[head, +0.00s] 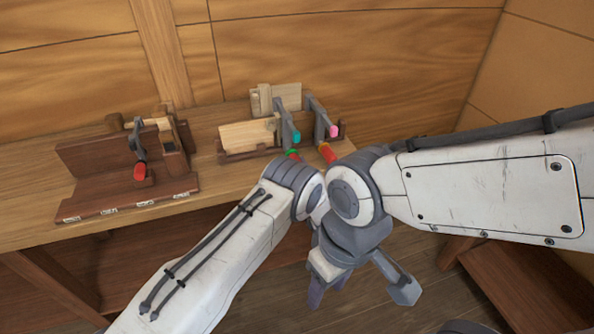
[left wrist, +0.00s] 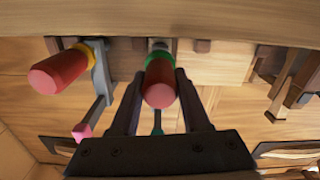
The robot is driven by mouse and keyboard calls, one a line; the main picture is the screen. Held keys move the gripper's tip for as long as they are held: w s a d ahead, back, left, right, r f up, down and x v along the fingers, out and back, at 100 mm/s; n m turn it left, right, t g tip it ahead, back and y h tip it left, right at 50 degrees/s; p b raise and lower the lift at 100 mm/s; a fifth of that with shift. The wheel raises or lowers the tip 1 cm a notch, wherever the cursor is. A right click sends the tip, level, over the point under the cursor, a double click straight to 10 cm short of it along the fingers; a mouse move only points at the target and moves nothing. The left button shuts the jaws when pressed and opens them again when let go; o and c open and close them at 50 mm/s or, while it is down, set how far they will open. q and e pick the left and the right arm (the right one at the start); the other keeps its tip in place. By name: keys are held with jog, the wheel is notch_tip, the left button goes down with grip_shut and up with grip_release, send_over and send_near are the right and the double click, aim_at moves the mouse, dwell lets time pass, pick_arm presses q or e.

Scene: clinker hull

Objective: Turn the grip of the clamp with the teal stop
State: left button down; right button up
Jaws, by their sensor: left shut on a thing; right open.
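The clamp with the teal stop (head: 296,137) stands at the bench's front edge, and its stop also shows in the left wrist view (left wrist: 157,130). Its red grip (left wrist: 159,92) has a green collar (left wrist: 158,57). My left gripper (left wrist: 159,78) is shut on this grip, with one finger on each side. In the head view my own arm hides the left fingers and most of the grip. My right gripper (head: 328,287) is open and empty, pointing down in front of the bench.
Beside it stands a clamp with a pink stop (head: 333,131); its red grip (left wrist: 58,73) with yellow collar is close to my left gripper. A brown fixture (head: 95,165) with a red-handled clamp (head: 139,172) stands at left on the bench.

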pick_arm(q)
jog(key=n+b, duration=0.4)
jog(key=b, duration=0.1)
jog(key=n+b, duration=0.4)
jog(key=b, duration=0.1)
jog(key=n+b, duration=0.4)
jog(key=b, duration=0.1)
jog(key=shift+f+n, duration=0.4)
jog(key=n+b, duration=1.1)
jog(key=b, duration=1)
jog(key=shift+r+n, duration=0.1)
jog(key=shift+n, duration=0.3)
jog(key=shift+r+n+b, duration=0.15)
jog(key=shift+n+b, duration=0.45)
jog(key=shift+b, duration=0.45)
jog(key=shift+r, duration=0.1)
jog(key=shift+a+r, duration=0.1)
jog(key=shift+c, duration=1.9)
grip_release()
jog(key=v, duration=1)
jog(key=shift+s, duration=0.2)
